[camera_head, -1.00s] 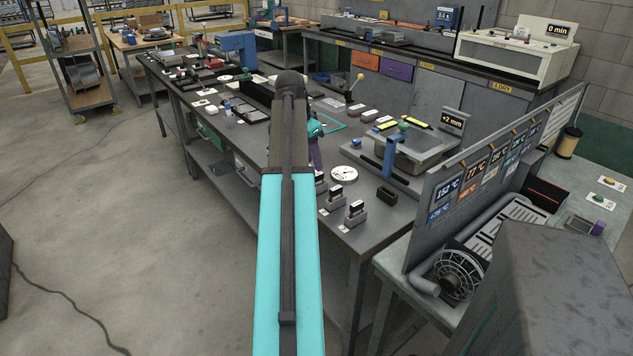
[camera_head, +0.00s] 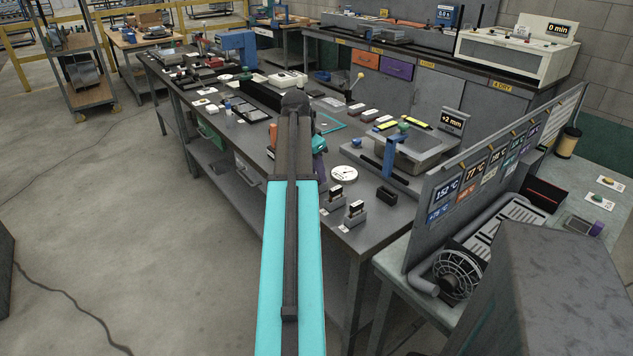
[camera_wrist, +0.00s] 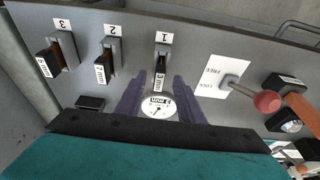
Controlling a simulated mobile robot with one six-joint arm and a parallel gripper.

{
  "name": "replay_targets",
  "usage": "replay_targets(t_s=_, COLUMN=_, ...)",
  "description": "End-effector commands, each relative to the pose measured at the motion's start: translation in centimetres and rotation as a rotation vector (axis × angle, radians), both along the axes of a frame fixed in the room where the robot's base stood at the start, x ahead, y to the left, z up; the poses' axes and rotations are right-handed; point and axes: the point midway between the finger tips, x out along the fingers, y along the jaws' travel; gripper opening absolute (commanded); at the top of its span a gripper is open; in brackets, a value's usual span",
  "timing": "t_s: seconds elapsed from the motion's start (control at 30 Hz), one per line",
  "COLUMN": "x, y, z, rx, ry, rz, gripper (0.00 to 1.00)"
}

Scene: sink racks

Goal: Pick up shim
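Three shims stand in grey holders numbered 1, 2 and 3 on the bench. In the wrist view, the shim in holder 1 (camera_wrist: 160,76) carries a label that seems to read 3 mm. The shim in holder 2 (camera_wrist: 101,68) and the shim in holder 3 (camera_wrist: 50,60) are to its left. My gripper (camera_wrist: 157,82) has its purple fingers apart, with the holder 1 shim lined up between and just beyond the tips; contact cannot be told. In the head view, my arm hides one holder; two holders (camera_head: 334,201) (camera_head: 355,215) show right of it.
A round white dial (camera_wrist: 158,106) shows between the fingers. A red-knobbed lever (camera_wrist: 266,101) on a FREE/LOCK plate (camera_wrist: 222,80) is to the right. A black box (camera_head: 387,195) and a blue-framed press (camera_head: 395,155) stand on the bench (camera_head: 375,232).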

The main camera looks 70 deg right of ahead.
Motion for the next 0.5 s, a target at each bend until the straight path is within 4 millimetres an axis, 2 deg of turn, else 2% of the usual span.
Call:
replay_targets(t_s=0.2, x=-0.01, y=0.00, z=0.02, rx=0.000, ry=0.000, rz=0.000, gripper=0.33)
replay_targets(t_s=0.4, x=-0.02, y=0.01, z=0.02, rx=0.000, ry=0.000, rz=0.000, gripper=0.00)
replay_targets(t_s=0.5, x=-0.03, y=-0.01, z=0.03, rx=0.000, ry=0.000, rz=0.000, gripper=0.00)
